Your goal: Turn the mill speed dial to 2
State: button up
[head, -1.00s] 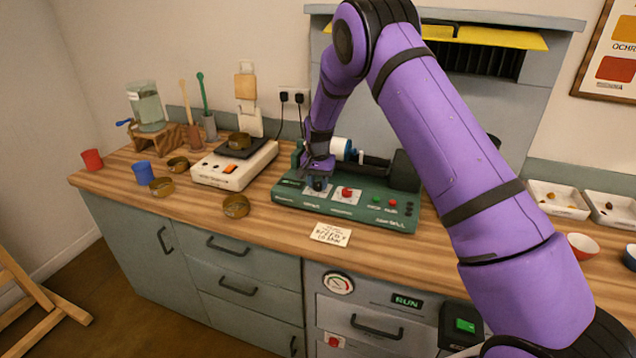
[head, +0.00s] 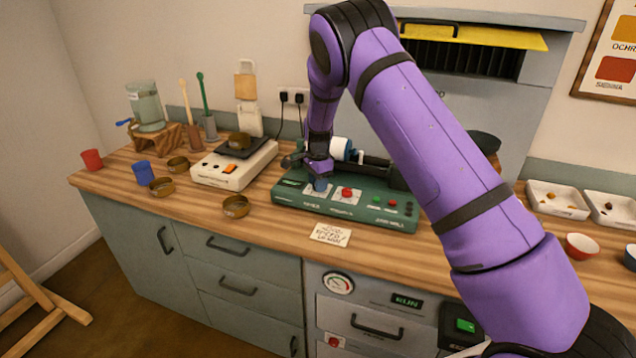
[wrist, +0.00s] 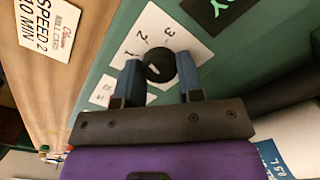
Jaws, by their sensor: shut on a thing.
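The mill (head: 345,212) is a green machine on the counter with a row of controls along its front. Its speed dial is a round black knob (wrist: 160,67) on a white scale plate (wrist: 150,30) in the wrist view, with the figures 2 and 3 readable. A short white mark shows on the knob, but which figure it points at is hard to tell. My gripper (wrist: 160,82) has its blue fingers on either side of the knob and is shut on it. In the head view my gripper (head: 320,184) hides most of the dial.
A paper note (head: 331,235) in front of the mill reads "SPEED 2" and "10 MIN" in the wrist view (wrist: 48,28). A white scale (head: 232,167) and brass bowls (head: 236,206) stand to the left.

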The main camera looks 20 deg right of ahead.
jog(key=shift+m, duration=0.3)
dwell(0.4)
jog(key=o, duration=0.9)
notch_tip(320, 180, up, 11)
jog(key=shift+f, duration=0.1)
